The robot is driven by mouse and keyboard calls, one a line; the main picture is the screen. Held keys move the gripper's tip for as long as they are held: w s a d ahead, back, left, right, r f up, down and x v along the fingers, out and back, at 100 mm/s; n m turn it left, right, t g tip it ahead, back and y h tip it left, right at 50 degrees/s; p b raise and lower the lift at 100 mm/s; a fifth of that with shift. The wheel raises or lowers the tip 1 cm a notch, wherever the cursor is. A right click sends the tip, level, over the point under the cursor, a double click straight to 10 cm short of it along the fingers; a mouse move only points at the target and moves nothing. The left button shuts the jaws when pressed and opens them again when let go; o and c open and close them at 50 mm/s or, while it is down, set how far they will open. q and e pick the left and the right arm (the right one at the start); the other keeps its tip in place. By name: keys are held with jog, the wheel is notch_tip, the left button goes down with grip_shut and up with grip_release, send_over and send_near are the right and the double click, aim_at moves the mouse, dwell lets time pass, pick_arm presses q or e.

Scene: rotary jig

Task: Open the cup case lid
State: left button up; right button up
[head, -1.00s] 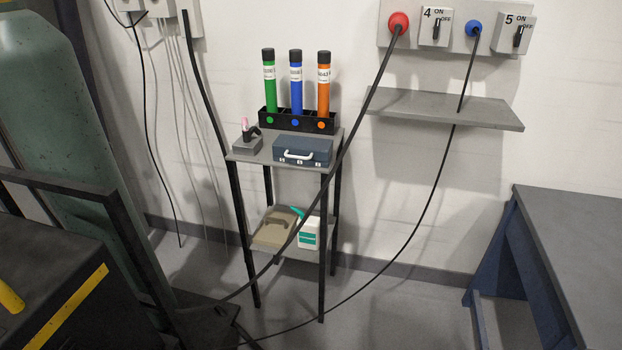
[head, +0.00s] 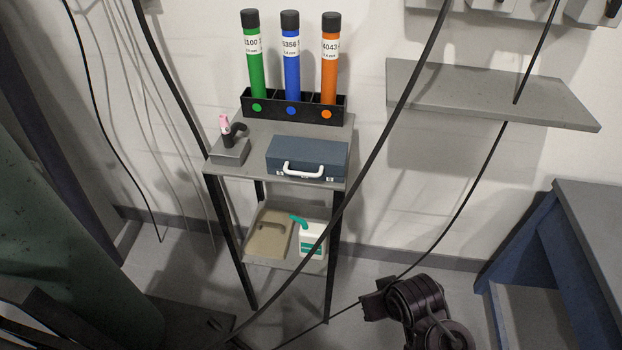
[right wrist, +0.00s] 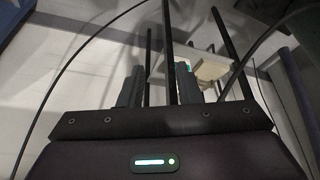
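The cup case, a blue-grey box with a white front handle (head: 308,153), lies shut on the top shelf of a small grey stand (head: 230,190). My right arm comes in at the bottom right of the head view, lower than the case and well apart from it. In the right wrist view my right gripper (right wrist: 158,84) shows two dark fingers apart with nothing between them. The stand's legs and lower shelf show beyond the fingers. My left gripper is not in view.
A black rack (head: 295,108) with green, blue and orange tubes stands behind the case. A small grey block (head: 230,152) with a pink-tipped torch is left of it. A dark cable (head: 377,137) hangs across the stand's right side. A wall shelf (head: 490,95) juts out at right.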

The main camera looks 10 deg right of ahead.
jog(key=w+r+m+t, duration=0.1)
jog(key=w+r+t, duration=0.1)
jog(key=w+r, duration=0.2)
jog(key=m+t+y, duration=0.5)
jog(key=m+y, duration=0.1)
jog(key=y, duration=0.8)
send_near(305, 174)
jog(key=x, duration=0.3)
jog(key=p+x, duration=0.1)
jog(key=x, duration=0.6)
jog(key=shift+w+f, duration=0.15)
jog(key=shift+w, duration=0.05)
grip_shut()
